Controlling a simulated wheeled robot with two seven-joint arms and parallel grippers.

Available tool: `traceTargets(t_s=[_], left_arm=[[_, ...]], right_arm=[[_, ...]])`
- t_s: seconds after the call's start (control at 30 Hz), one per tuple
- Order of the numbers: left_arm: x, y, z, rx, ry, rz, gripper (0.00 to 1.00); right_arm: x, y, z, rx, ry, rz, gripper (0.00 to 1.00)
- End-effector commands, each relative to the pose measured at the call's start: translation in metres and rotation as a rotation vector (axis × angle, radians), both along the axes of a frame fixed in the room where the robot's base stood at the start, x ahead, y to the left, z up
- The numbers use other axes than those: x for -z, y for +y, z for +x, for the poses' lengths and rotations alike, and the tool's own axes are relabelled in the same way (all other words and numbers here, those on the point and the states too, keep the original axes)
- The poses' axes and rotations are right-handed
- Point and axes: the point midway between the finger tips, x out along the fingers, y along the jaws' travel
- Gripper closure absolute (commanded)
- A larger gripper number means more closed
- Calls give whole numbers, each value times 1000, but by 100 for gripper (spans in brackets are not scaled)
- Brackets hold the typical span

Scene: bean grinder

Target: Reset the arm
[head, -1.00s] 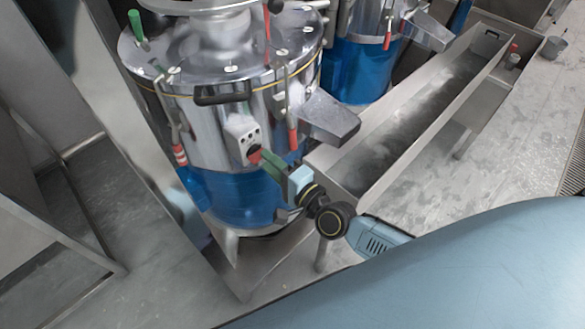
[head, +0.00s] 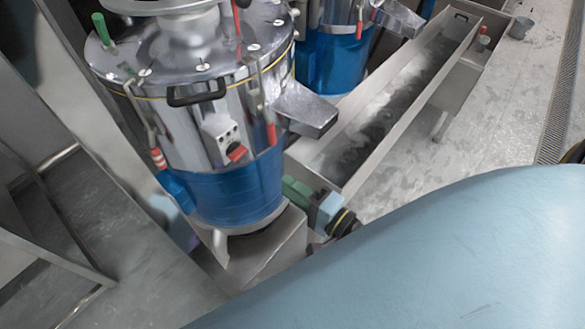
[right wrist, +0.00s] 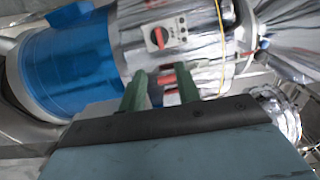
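The bean grinder (head: 190,90) is a shiny metal drum with a blue lower band (head: 235,190), at the left centre of the head view. A pale control box (head: 222,132) with a red part (head: 237,153) is on its front. In the right wrist view the box (right wrist: 155,35) carries a red knob. My right gripper (head: 287,187) is low and right of the box, apart from it. In the right wrist view its two green fingers (right wrist: 161,82) stand apart with nothing seen held between them. My left gripper is not in view.
A long metal trough (head: 345,165) runs from beside the grinder to the upper right. A second blue and metal machine (head: 330,60) stands behind. A metal frame (head: 60,245) is at the left. Grey floor (head: 500,120) is open at the right.

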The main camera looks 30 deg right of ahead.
Motion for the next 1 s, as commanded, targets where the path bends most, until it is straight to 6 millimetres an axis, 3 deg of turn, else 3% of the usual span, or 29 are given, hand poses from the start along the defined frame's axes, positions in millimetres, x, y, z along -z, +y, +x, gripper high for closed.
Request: traceTargets(t_s=[0.27, 0.37, 0.47, 0.57, 0.67, 0.8, 0.9, 1.0], left_arm=[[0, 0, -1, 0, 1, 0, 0], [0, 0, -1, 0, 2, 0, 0], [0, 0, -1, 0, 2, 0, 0], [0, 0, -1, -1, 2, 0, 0], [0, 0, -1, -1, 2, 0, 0], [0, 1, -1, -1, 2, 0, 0], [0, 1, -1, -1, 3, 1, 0], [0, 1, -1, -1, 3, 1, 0]], right_arm=[[2, 0, 1, 1, 1, -6, 67], [19, -4, 2, 3, 15, -73, 67], [62, -14, 1, 1, 54, -246, 67], [127, -30, -7, -26, 129, -501, 67], [196, -47, -29, -95, 233, -765, 67], [285, -69, -82, -262, 402, -1083, 67], [339, -78, -135, -437, 525, -1267, 67], [377, -80, -193, -637, 625, -1399, 67]])
